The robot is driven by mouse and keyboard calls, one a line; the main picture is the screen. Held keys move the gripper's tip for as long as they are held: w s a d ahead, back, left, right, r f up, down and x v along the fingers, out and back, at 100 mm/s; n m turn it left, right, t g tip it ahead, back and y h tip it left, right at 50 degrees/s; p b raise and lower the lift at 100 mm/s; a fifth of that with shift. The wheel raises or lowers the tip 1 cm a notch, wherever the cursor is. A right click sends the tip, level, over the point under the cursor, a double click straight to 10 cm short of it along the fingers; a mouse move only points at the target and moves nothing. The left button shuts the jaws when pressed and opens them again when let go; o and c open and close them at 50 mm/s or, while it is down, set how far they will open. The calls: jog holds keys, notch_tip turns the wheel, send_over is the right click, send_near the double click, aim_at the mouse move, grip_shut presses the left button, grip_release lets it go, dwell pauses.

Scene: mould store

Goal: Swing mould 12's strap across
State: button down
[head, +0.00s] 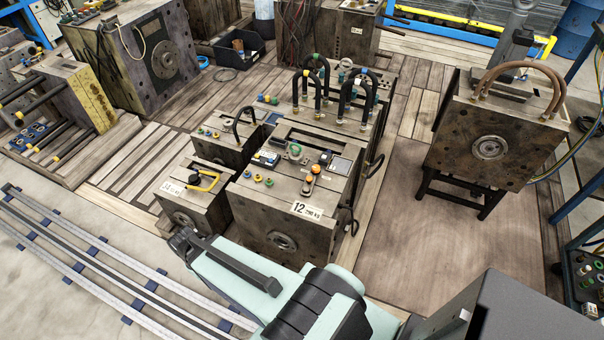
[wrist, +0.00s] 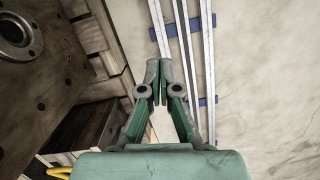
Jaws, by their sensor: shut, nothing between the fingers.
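Mould 12 (head: 254,213) is a brown steel block in the middle of the head view, with a white "12" label and a round ring on its front face. On its top front edge a short dark piece with two orange knobs (head: 311,181) looks like the strap, but I cannot be sure. Its exact lie is too small to read. My gripper (wrist: 159,72) is shut and empty in the wrist view, with its fingertips together above the floor rails. In the head view my arm crosses in front of mould 12, below the label.
A smaller mould (head: 178,211) with a yellow handle (head: 203,181) stands left of mould 12. Tall black hose loops (head: 318,82) rise behind. A mould on a stand (head: 460,150) is at right. Floor rails (head: 95,262) run at the lower left. Bare boards (head: 400,215) lie right of mould 12.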

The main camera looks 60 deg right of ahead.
jog(key=w+d+r+t, duration=0.2)
jog(key=w+d+r, duration=0.5)
jog(key=w+r, duration=0.15)
jog(key=d+r, duration=0.2)
jog(key=d, duration=0.7)
jog(key=s+d+r+n+t+y, duration=0.1)
jog(key=d, duration=0.8)
jog(key=s+d+r+n+t, duration=0.1)
jog(key=d+r, duration=0.1)
jog(key=d, duration=0.7)
jog(key=shift+s+r, duration=0.15)
jog(key=shift+r, duration=0.15)
notch_tip(320, 180, up, 4)
jog(key=f+n+t, duration=0.1)
jog(key=n+t, duration=0.1)
send_over(301, 179)
jog(key=p+x, duration=0.1)
jog(key=x, duration=0.7)
jog(key=shift+f+p, duration=0.3)
jog(key=shift+p, duration=0.1)
jog(key=shift+s+f, duration=0.15)
jog(key=shift+f, duration=0.15)
jog(key=shift+s+d+p, duration=0.3)
jog(key=shift+s, duration=0.55)
jog(key=shift+s+d+p, duration=0.25)
jog(key=shift+s+p, duration=0.05)
jog(key=shift+s, duration=0.5)
jog(key=shift+f, duration=0.1)
